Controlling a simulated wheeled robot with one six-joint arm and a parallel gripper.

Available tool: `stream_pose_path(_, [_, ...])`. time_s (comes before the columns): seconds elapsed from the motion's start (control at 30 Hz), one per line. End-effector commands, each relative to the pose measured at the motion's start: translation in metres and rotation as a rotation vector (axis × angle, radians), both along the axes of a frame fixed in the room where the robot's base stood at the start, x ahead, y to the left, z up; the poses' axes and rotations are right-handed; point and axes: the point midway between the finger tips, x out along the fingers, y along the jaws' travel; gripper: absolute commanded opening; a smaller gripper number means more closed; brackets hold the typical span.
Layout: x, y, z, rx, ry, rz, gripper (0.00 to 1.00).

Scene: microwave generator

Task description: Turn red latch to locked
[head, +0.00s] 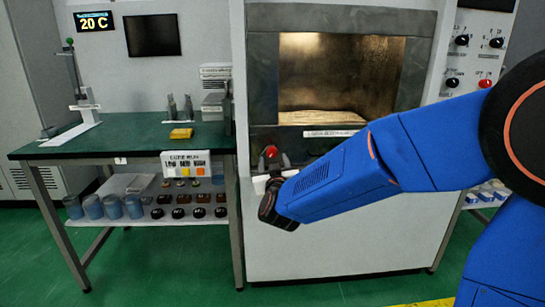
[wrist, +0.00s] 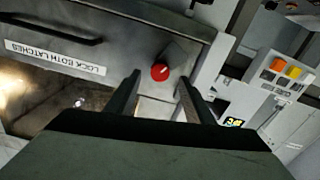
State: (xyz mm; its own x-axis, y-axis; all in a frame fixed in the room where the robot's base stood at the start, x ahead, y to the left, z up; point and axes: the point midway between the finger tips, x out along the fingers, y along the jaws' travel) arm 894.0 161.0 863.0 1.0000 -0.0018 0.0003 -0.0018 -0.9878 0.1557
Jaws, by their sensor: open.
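The red latch (head: 270,152) is a round red knob at the lower left corner of the microwave's front, below the chamber opening. In the wrist view the red latch (wrist: 160,72) carries a short pale mark and sits between my finger tips in the picture. My gripper (head: 265,183) is just below and in front of it in the head view. In the wrist view my gripper (wrist: 159,80) is open, with one finger on each side of the knob. I cannot tell whether either finger touches it. Whether the latch is locked is unclear.
A label reading "LOCK BOTH LATCHES" (wrist: 55,57) is on the front panel. My arm covers the lower right of the microwave front. A green-topped bench (head: 130,133) with a yellow block (head: 181,133) stands to the left. A control panel (head: 475,55) is at upper right.

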Motion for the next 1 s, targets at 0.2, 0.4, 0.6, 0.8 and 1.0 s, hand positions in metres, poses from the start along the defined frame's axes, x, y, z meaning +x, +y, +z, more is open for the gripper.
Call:
stream_pose_path(0.2, [0.033, 0.0, -0.001, -0.002, 0.001, 0.0, 0.48])
stream_pose_path(0.4, [0.048, 0.0, 0.0, 0.0, 0.001, 0.0, 0.48])
stream_pose_path(0.6, [0.051, 0.0, 0.0, 0.0, 0.0, 0.001, 0.48])
stream_pose_path(0.8, [0.05, 0.0, 0.0, 0.0, 0.0, 0.001, 0.34])
stream_pose_path(1.0, [0.05, 0.0, 0.0, 0.0, 0.0, 0.001, 0.07])
